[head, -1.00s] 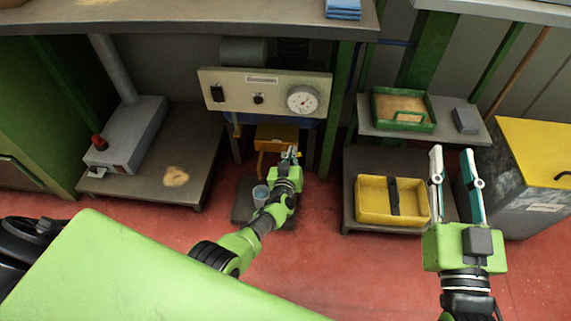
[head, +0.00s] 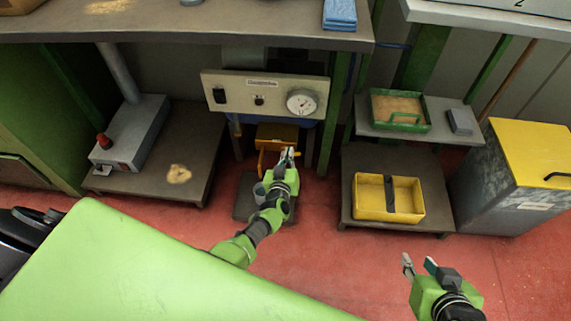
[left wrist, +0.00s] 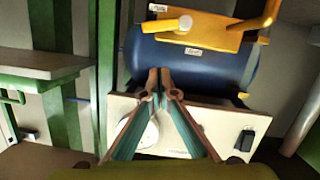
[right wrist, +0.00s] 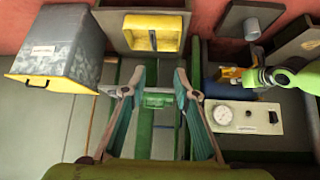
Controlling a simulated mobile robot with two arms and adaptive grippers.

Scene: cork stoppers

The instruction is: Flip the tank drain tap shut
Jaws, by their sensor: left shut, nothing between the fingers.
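The blue tank (left wrist: 200,58) lies under the bench behind the gauge panel (head: 262,92). In the left wrist view a yellow bracket (left wrist: 205,32) crosses it, with a short round spout end (left wrist: 180,24). A yellow lever (left wrist: 270,14), apparently the drain tap's handle, slants away at the right. In the head view the yellow bracket (head: 278,132) shows below the panel. My left gripper (head: 289,156) is shut and empty, just in front of and below the bracket, with no contact visible. My right gripper (head: 419,264) is open and empty, away at the lower right; its fingers also show in the right wrist view (right wrist: 157,78).
A cup (head: 259,192) stands on a dark mat under the tank. A low shelf (head: 195,180) is to the left. A yellow tray (head: 407,205) sits on a low stand, a green tray (head: 400,124) above it. A yellow-lidded bin (head: 505,195) is far right. Red floor lies clear in front.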

